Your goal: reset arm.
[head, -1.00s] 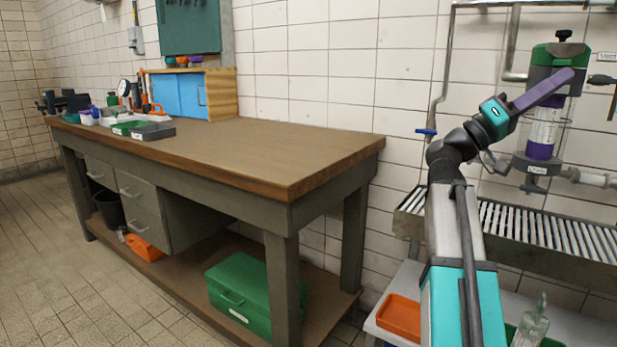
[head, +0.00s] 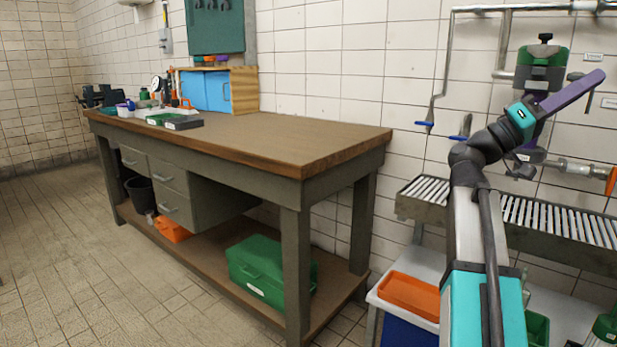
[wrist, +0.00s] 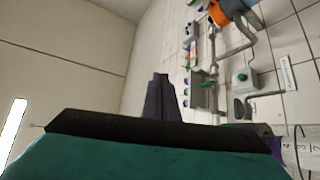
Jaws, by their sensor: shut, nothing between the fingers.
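My arm rises at the right of the head view, with its teal lower link at the bottom and a black wrist above. My gripper (head: 601,75) points up and to the right, its purple fingers shut and empty. In the head view it overlaps the green-topped pump unit (head: 542,62) on the wall, and I cannot tell how far apart they are. In the wrist view my gripper (wrist: 161,78) shows as shut dark purple fingers pointing up the picture, with nothing held.
A brown-topped workbench (head: 290,140) stands left of my arm, with a green toolbox (head: 262,270) on its lower shelf. A slatted metal rack (head: 425,193) and an orange tray (head: 410,295) are at the right, near my arm. The tiled floor (head: 75,255) at left is clear.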

